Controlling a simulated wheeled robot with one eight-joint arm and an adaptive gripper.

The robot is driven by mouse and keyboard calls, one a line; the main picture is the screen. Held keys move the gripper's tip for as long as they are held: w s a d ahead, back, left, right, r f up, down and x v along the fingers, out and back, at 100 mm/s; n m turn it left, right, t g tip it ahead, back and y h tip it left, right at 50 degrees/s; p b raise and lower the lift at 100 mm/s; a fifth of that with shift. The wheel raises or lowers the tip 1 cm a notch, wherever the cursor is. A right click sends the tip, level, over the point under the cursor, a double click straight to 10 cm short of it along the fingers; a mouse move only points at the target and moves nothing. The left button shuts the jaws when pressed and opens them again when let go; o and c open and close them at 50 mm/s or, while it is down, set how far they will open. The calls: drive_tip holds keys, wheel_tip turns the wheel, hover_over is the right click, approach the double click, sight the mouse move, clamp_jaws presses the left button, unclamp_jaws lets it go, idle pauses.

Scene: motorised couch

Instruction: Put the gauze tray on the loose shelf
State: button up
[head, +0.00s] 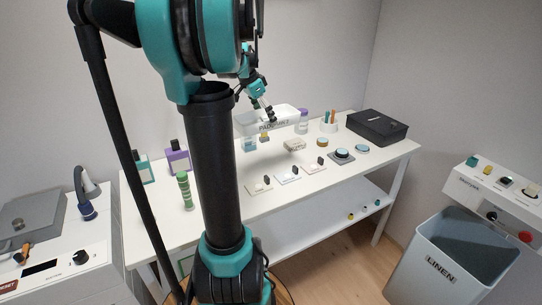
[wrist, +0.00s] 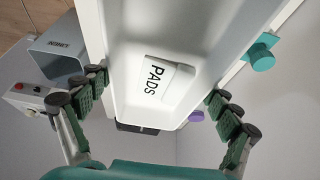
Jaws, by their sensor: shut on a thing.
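A white tray labelled PADS (wrist: 150,45) fills the middle of the wrist view. It also shows in the head view (head: 285,118), above the back of the white table. No label reading gauze is legible. My gripper (head: 268,112) is at the tray, and its fingers (wrist: 158,104) lie on both sides of it in the wrist view. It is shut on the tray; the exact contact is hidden. A white lower shelf (head: 315,232) runs under the table, with several small coloured items at its right. I cannot tell whether it is the loose shelf.
A LINEN bin (head: 440,268) stands at the right. A console (head: 495,190) is behind it. Floor shows between table and bin.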

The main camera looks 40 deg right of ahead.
wheel_tip(320, 180, down, 19)
idle(0.5)
drive_tip(key=shift+f, duration=0.15)
drive_tip(key=o, duration=1.1)
